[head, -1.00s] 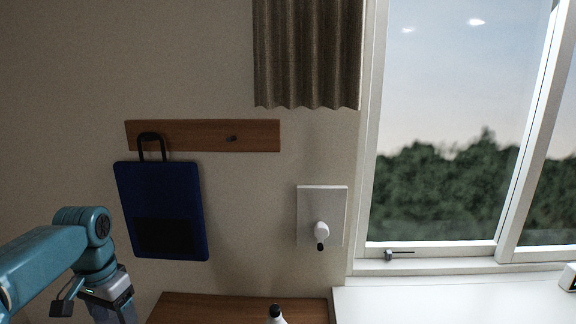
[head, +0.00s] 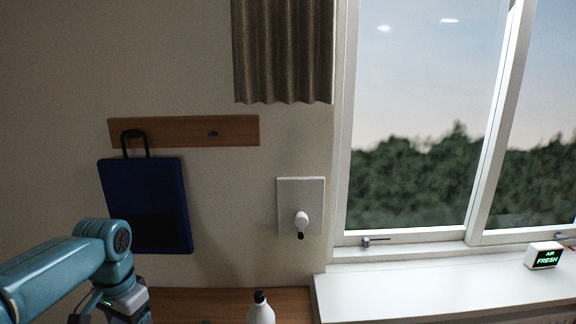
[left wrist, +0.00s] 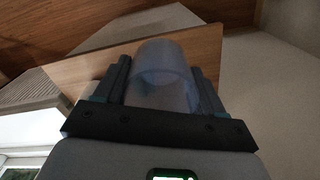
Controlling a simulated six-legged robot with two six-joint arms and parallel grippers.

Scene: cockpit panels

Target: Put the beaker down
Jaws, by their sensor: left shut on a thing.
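In the left wrist view, a translucent bluish beaker (left wrist: 163,72) sits between the two dark fingers of my left gripper (left wrist: 163,85), which is shut on it. A wooden surface (left wrist: 205,50) shows behind the beaker; I cannot tell whether the two touch. In the head view, my left arm comes in from the left and its wrist reaches the bottom edge; its fingertips and the beaker are out of that view. My right gripper is not in view.
A wooden surface (head: 205,305) lies along the wall at the bottom, with a white bottle (head: 261,312) on it. A white sill (head: 420,290) bears a small lit sign (head: 543,256). A blue bag (head: 146,200) hangs from a wooden rail (head: 185,132). A white wall plate (head: 300,195) has a knob.

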